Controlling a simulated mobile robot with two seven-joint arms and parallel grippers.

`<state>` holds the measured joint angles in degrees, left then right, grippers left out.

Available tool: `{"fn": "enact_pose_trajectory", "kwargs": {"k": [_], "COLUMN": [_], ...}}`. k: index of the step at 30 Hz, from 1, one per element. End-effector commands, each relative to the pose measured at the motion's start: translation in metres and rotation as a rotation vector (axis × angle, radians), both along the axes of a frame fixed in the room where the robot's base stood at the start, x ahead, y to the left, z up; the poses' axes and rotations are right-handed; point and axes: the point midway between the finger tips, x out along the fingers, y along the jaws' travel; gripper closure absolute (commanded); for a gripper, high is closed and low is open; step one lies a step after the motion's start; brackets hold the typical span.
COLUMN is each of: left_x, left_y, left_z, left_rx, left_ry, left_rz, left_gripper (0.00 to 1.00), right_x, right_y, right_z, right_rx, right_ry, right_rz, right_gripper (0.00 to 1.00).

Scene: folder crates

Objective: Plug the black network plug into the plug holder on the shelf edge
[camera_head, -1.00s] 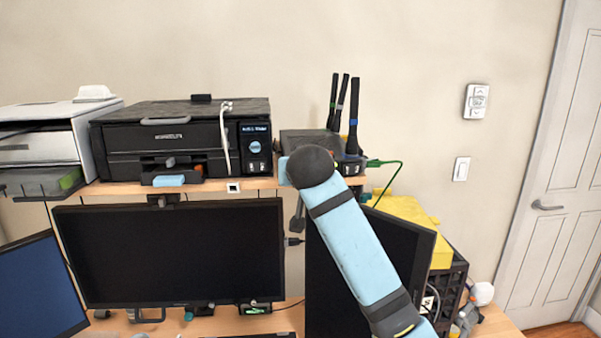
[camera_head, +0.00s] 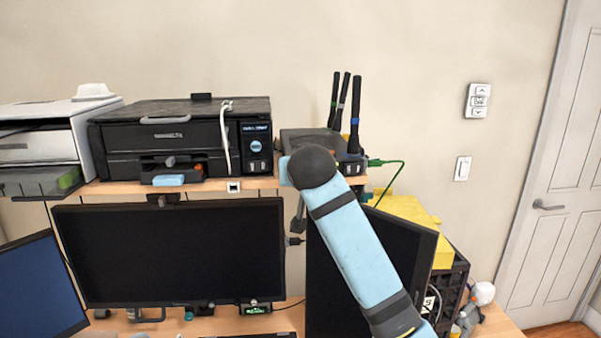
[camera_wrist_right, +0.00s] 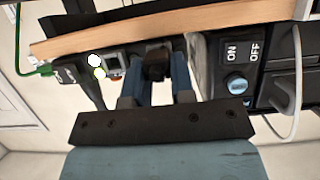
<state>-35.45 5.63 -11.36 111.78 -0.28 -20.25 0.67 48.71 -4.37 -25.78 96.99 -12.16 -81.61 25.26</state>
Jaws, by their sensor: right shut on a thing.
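My right gripper (camera_wrist_right: 158,80) has its blue fingers on either side of a small black piece, the black network plug (camera_wrist_right: 156,62). It is shut on it, close to the wooden shelf edge, between the printer and the router. In the head view my right arm's dark rounded end hides the gripper and the plug. A small white square holder with a dark opening, seemingly the plug holder (camera_head: 234,187), sits on the shelf edge below the printer's right part. I cannot make it out in the wrist view, where the plug's tip is unclear. My left gripper is in neither view.
The black printer (camera_head: 175,140) and the router (camera_head: 353,166), with upright antennas and a green cable, stand on the shelf. Monitors (camera_head: 170,255) fill the space below. A yellow thing (camera_head: 410,225) lies on a black crate at the right.

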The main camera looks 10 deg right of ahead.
Motion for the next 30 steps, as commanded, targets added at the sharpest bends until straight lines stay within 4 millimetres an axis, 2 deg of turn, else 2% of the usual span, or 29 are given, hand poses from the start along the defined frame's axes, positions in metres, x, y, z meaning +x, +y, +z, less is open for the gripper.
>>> {"fn": "enact_pose_trajectory", "kwargs": {"k": [3, 4, 7, 18, 23, 26, 30], "left_x": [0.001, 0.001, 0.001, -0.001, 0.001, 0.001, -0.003], "left_y": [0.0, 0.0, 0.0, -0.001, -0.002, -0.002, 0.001], "left_z": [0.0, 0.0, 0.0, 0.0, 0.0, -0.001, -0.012], "left_rx": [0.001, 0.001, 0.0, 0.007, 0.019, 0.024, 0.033], "left_ry": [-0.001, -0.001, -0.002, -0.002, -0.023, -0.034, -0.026], "left_rz": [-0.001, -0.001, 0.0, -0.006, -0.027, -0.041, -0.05], "left_gripper": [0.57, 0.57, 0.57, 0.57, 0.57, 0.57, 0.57], "right_x": [-0.005, -0.004, -0.004, -0.004, -0.027, -0.049, -0.081], "right_y": [0.001, 0.001, 0.001, 0.001, 0.001, 0.002, 0.001], "right_z": [-0.004, -0.004, -0.004, -0.003, 0.005, 0.014, 0.027], "right_rx": [-0.001, -0.001, -0.001, -0.001, 0.001, 0.003, 0.002], "right_ry": [0.009, 0.01, 0.009, 0.007, 0.003, 0.002, 0.001], "right_rz": [0.003, 0.002, 0.002, 0.001, 0.003, 0.004, 0.003], "right_gripper": [1.0, 0.7, 0.47, 0.47, 0.47, 0.47, 0.47]}}
